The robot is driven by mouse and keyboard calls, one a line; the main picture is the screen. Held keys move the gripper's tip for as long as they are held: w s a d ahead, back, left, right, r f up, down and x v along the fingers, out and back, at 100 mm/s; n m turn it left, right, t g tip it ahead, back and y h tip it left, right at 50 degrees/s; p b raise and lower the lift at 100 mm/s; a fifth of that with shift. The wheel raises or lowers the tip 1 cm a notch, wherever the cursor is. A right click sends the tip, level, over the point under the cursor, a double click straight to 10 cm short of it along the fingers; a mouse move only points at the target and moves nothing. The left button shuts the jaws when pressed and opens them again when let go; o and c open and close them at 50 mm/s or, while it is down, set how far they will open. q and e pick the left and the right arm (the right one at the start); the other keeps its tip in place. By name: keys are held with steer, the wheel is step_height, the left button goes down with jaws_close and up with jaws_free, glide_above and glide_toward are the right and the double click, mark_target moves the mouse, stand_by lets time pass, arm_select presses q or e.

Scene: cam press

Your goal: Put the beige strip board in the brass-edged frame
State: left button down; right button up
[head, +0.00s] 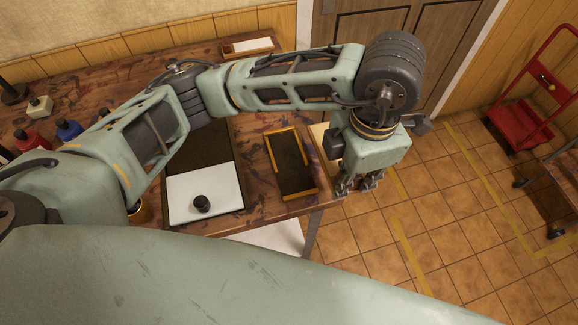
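The brass-edged frame (274,160) lies on the table near its right edge, with a dark inside that looks empty. A pale beige piece, apparently the strip board (319,138), lies just right of the frame. My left gripper and wrist hide part of it. My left arm reaches across the table from the left. Its gripper (359,184) points down at the right of the frame and board, with its two fingers apart and nothing visible between them. I cannot tell its height above the table. My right gripper is not in view.
A red bottle (32,140) and a blue bottle (68,130) stand at the far left. A shallow tray (248,46) sits at the back. A red cart (525,115) stands on the floor at right.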

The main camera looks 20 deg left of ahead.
arm_select(q)
steer(key=shift+s+d, duration=0.15)
steer(key=shift+s, duration=0.4)
steer(key=shift+a+f, duration=0.1)
steer(key=shift+a, duration=0.2)
steer(key=w+a+f+p, duration=0.1)
steer(key=a+f, duration=0.1)
steer(key=a, duration=0.1)
steer(key=w+a+f+p, duration=0.1)
steer(key=a+f, duration=0.1)
steer(key=a, duration=0.1)
steer(key=w+a+f+p, duration=0.1)
steer(key=a+f+p, duration=0.1)
steer(key=a, duration=0.1)
steer(key=shift+w+a, duration=0.25)
steer(key=shift+w, duration=0.15)
steer(key=shift+w+a+f, duration=0.1)
steer(key=shift+a+f, duration=0.1)
steer(key=shift+a, duration=0.05)
step_height(320, 180, down, 4)
steer(key=shift+w+r+p, duration=0.1)
steer(key=shift+p, duration=0.85)
steer(key=shift+f, duration=0.2)
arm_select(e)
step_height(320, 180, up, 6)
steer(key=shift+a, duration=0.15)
arm_select(q)
steer(key=shift+f, duration=0.1)
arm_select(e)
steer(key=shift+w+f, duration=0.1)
